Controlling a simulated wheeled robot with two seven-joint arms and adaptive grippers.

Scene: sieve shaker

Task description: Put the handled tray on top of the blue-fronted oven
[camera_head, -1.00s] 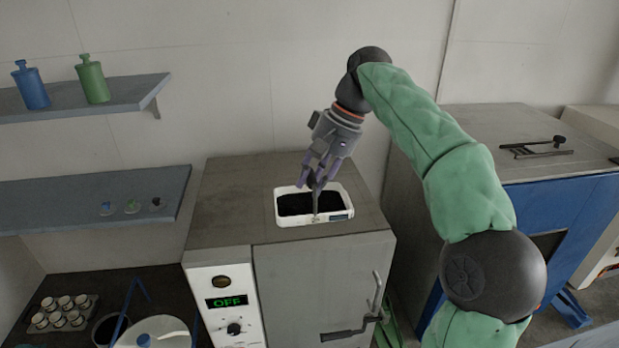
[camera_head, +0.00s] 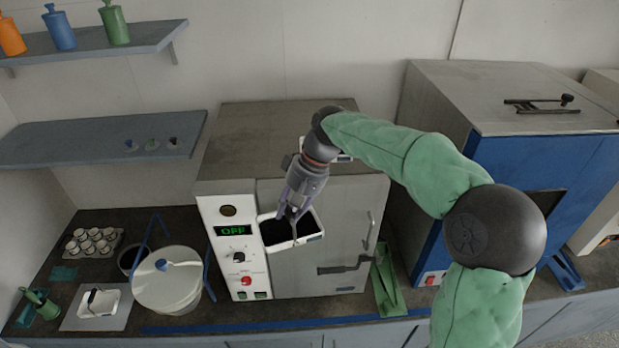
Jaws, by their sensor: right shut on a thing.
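The white handled tray (camera_head: 296,243) with a dark inside hangs from my right gripper (camera_head: 292,219), which is shut on its handle. In the head view it shows in front of the upper door of a grey-fronted oven (camera_head: 330,230). Its exact depth cannot be told. The blue-fronted oven (camera_head: 492,160) stands to the right, with a grey top (camera_head: 510,85) that carries a dark handle-like fitting (camera_head: 542,104). My right forearm crosses between the tray and that oven. My left gripper is not in view.
A white edge with a dark label (camera_head: 343,158) shows on the grey oven's top, mostly hidden behind my wrist. A lidded pot (camera_head: 167,283), small cups (camera_head: 92,240) and a white dish (camera_head: 98,303) are on the counter at left. Two shelves (camera_head: 95,142) hang above.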

